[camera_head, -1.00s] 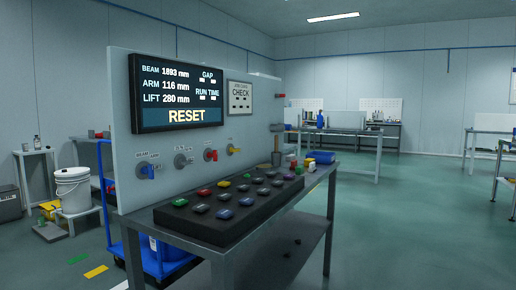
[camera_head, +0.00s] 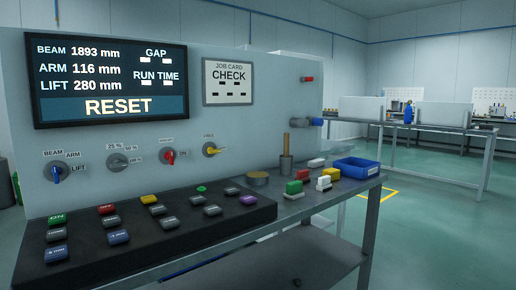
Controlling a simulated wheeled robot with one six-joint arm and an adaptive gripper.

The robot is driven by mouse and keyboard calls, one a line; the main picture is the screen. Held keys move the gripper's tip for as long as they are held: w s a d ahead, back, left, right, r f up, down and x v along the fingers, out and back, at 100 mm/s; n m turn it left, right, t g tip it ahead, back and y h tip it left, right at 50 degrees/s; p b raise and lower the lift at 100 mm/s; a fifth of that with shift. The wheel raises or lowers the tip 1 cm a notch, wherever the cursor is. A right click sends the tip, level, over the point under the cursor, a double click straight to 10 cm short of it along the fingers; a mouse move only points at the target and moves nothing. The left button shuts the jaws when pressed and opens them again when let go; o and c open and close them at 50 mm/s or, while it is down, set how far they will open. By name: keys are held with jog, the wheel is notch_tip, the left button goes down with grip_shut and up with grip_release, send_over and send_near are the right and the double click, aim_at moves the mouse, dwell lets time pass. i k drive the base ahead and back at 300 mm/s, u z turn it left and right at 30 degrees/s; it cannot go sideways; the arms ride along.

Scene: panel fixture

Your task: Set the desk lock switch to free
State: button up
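Four rotary switches sit in a row on the grey upright panel (camera_head: 270,130) below the screen. The yellow switch (camera_head: 210,149) is at the right end, with small labels too blurred to read surely; one above it may say FREE. Its handle looks tilted, but I cannot tell which label it points to. The red switch (camera_head: 169,156) is left of it, with a small label above and ON at its right. I cannot tell for certain which one is the desk lock switch. My gripper is not in view.
The screen (camera_head: 110,80) shows RESET. A blue switch (camera_head: 56,172) and a grey switch (camera_head: 117,161) are further left. A black button box (camera_head: 150,245) covers the desk below. Blocks, a blue tray (camera_head: 356,168) and a wooden-handled tool (camera_head: 286,150) stand right. Floor at right is clear.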

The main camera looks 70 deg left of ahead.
aim_at(211, 150)
jog(key=i, duration=0.75)
jog(key=u, duration=2.4)
